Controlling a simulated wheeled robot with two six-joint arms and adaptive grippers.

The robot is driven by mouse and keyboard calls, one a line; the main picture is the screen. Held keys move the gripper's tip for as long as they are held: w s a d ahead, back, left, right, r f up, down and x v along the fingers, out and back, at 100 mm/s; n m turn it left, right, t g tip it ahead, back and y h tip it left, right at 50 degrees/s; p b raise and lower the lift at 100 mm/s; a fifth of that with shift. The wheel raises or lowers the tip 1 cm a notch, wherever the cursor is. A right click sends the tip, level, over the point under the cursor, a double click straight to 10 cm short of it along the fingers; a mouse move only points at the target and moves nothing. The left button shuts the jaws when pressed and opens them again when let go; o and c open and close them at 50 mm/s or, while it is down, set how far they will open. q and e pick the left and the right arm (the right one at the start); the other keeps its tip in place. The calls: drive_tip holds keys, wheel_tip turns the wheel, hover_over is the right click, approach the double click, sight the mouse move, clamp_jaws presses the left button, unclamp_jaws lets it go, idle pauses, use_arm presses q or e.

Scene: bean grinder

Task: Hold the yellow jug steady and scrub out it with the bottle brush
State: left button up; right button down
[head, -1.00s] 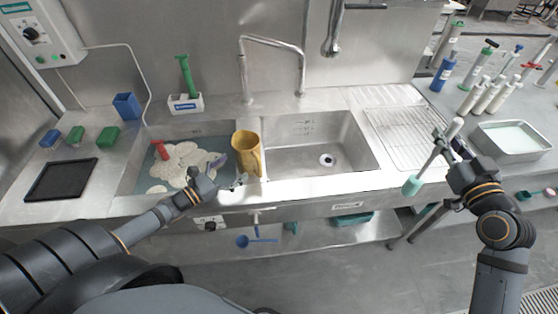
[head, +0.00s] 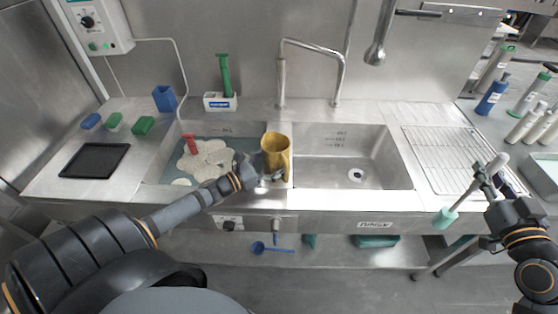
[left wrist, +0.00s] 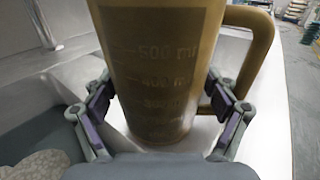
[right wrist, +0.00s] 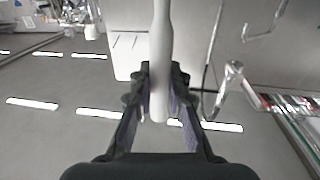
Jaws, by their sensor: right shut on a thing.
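The yellow jug (head: 276,146) stands upright on the divider between the two sink basins, its handle on the right. In the left wrist view the jug (left wrist: 160,70) shows its measuring marks. My left gripper (head: 262,176) is at the jug's near side, open, with one finger on each side of the body; I cannot tell whether the pads touch. My right gripper (head: 488,187) is shut on the bottle brush (head: 467,197), whose teal head hangs down and left in front of the counter's right end. The brush's pale handle (right wrist: 160,60) runs between the right fingers.
The left basin (head: 165,160) holds foamy water and a red-handled item (head: 191,144). The right basin (head: 345,170) is empty. A faucet (head: 312,46) rises behind. A wire drying rack (head: 450,155) lies at right, bottles beyond. A black tray (head: 95,160) lies at left.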

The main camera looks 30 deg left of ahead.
sight(264, 167)
use_arm(q)
drive_tip(key=shift+o, duration=1.1)
drive_tip(key=v, duration=0.6)
drive_tip(key=shift+s+f, duration=0.1)
drive_tip(key=shift+s, duration=0.1)
drive_tip(key=shift+s+a, duration=0.25)
drive_tip(key=shift+s, duration=0.2)
